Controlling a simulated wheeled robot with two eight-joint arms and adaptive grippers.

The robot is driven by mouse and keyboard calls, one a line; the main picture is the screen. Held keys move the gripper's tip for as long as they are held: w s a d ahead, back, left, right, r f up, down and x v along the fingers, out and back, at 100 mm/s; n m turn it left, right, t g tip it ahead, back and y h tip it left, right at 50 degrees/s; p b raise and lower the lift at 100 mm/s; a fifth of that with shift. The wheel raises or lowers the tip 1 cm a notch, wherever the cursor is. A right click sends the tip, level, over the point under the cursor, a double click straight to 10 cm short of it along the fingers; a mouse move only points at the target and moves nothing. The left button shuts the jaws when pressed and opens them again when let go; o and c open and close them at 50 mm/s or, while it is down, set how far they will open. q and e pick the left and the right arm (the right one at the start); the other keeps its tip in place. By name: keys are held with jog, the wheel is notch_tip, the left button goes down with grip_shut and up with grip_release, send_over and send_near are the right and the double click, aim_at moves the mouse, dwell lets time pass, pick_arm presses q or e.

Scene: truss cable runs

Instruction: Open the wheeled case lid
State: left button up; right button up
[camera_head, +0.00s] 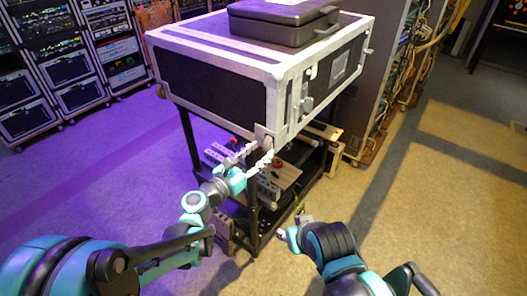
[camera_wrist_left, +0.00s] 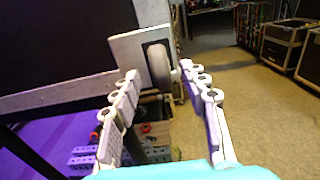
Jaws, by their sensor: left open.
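The wheeled case (camera_head: 215,85) is a large black box with silver edges, on a dark stand. Its lid looks closed, and a smaller black case (camera_head: 283,20) lies on top. A caster wheel on a metal plate (camera_head: 262,131) sits at its near lower corner. My left gripper (camera_head: 254,152) is open just below that corner. In the left wrist view, the wheel (camera_wrist_left: 158,66) shows between and beyond the spread fingertips (camera_wrist_left: 160,74); I cannot tell whether they touch it. My right gripper (camera_head: 297,222) is low, right of the stand; its fingers are too small to read.
The black stand (camera_head: 253,220) has lower shelves holding tools and parts. Equipment racks (camera_head: 70,60) line the back left, and a tall cabinet with cables (camera_head: 395,80) stands behind the case at right. The floor (camera_head: 440,190) at right is clear.

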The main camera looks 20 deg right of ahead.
pick_arm(q)
jog(key=shift+x, duration=1.25)
grip_shut()
